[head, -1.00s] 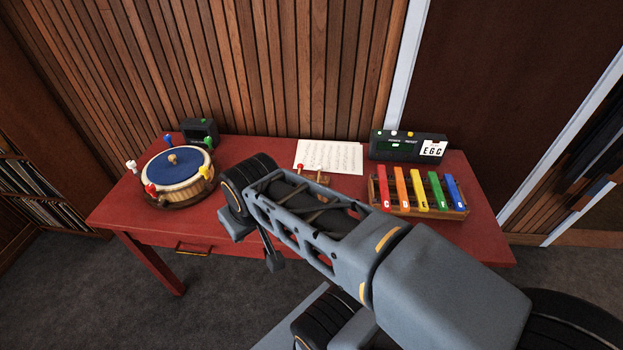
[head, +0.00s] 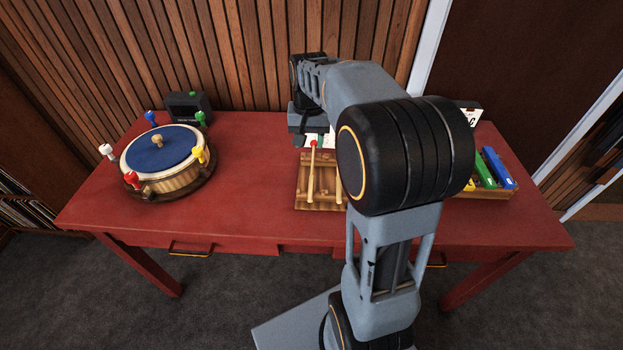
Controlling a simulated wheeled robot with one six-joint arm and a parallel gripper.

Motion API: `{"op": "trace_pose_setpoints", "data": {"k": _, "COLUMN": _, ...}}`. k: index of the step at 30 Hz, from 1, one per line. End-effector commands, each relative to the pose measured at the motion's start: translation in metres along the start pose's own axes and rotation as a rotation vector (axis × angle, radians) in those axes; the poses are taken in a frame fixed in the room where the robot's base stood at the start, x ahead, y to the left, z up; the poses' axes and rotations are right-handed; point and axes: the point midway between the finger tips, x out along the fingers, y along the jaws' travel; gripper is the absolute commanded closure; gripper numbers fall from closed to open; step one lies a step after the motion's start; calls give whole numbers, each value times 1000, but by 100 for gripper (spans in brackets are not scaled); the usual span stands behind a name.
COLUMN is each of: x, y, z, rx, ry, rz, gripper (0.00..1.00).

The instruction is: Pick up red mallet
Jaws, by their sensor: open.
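The red mallet (head: 311,172) lies on a small wooden rack (head: 322,200) in the middle of the red table. Its small red head points to the back and its pale stick runs toward the front edge. A second pale stick (head: 339,185) lies to its right, with its head hidden behind my arm. My gripper (head: 312,139) points down near the red head, open and holding nothing. Its fingertips are small and partly unclear, so I cannot tell its height above the mallet.
A blue-topped drum (head: 160,152) with coloured pegs stands on the table's left. A dark box (head: 188,106) is behind it. Coloured bars (head: 496,168) on the right and a sheet of music are partly hidden by my arm. The red table (head: 245,195) is bare between drum and rack.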

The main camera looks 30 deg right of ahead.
Motion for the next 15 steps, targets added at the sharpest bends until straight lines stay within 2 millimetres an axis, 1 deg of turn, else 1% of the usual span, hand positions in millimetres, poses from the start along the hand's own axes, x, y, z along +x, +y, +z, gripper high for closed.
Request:
{"op": "trace_pose_setpoints", "data": {"k": 1, "x": 13, "y": 2, "z": -7, "rx": 19, "ry": -13, "rz": 3, "gripper": 55}}
{"op": "trace_pose_setpoints", "data": {"k": 5, "x": 31, "y": 4, "z": -16, "rx": 42, "ry": -32, "rz": 9, "gripper": 55}}
{"op": "trace_pose_setpoints", "data": {"k": 12, "x": 73, "y": 4, "z": -15, "rx": 45, "ry": -36, "rz": 10, "gripper": 55}}
{"op": "trace_pose_setpoints", "data": {"k": 15, "x": 88, "y": 3, "z": -14, "rx": 44, "ry": -35, "rz": 10, "gripper": 55}}
